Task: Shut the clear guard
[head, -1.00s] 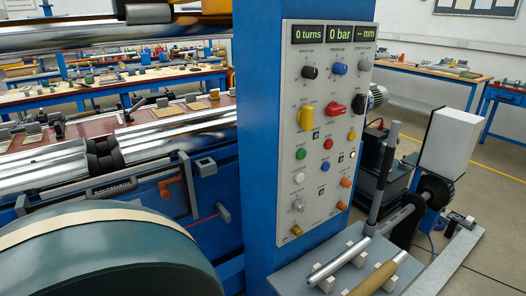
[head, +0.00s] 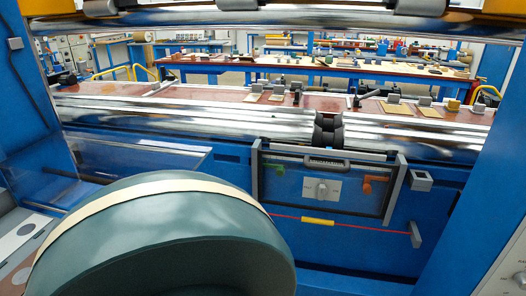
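A see-through panel in a dark frame (head: 350,199), which looks like the clear guard, is on the blue front of the machine, right of centre in the head view. A dark bar like a handle runs along its top edge. A white plate with a round knob (head: 321,189), a green part (head: 309,160) and an orange lever (head: 368,188) show through or beside it. I cannot tell whether it stands shut or open. Neither of my grippers is in view.
A large dark green rounded body with a cream band (head: 165,235) fills the lower left foreground. Shiny long rollers (head: 200,118) run across above the panel. A blue column (head: 490,150) stands at the right. A red line with a yellow piece (head: 318,221) runs below the panel.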

